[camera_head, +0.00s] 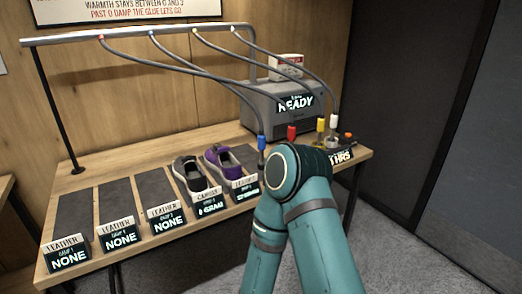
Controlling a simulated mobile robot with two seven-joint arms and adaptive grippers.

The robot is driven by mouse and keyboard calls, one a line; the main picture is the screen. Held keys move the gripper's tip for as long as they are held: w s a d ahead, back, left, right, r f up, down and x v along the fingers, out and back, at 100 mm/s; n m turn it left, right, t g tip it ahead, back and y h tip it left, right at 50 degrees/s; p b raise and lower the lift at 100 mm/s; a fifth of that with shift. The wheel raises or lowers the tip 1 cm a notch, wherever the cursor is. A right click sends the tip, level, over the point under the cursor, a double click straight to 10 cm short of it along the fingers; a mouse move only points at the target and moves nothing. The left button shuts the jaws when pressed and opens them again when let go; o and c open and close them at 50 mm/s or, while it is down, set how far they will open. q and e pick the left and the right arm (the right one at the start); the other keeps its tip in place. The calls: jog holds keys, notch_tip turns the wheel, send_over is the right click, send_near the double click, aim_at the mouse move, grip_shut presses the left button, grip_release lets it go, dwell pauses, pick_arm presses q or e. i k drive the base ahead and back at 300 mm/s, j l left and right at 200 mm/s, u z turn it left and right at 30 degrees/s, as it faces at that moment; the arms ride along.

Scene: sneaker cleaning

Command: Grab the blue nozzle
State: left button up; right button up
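The blue nozzle (261,142) hangs upright at the end of a grey hose, near the front right of the wooden table. Its lower tip is dark. It stands just left of the teal elbow of my arm, which covers part of the table's right side. I cannot tell whether the arm and nozzle touch. Neither of my grippers can be made out in this view.
Red (292,132), yellow (320,125) and white (334,121) nozzles hang to the right. A grey machine (284,104) reading READY stands behind. Grey and purple sneakers (222,160) lie on mats to the left. An overhead rail (130,34) carries the hoses.

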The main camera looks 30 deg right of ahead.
aim_at(261, 136)
jog(key=z, duration=0.55)
jog(key=i+l+z, duration=0.15)
jog(key=z, duration=0.2)
jog(key=i+l+z, duration=0.1)
jog(key=z, duration=0.3)
jog(key=i+z, duration=0.35)
jog(key=k, duration=0.1)
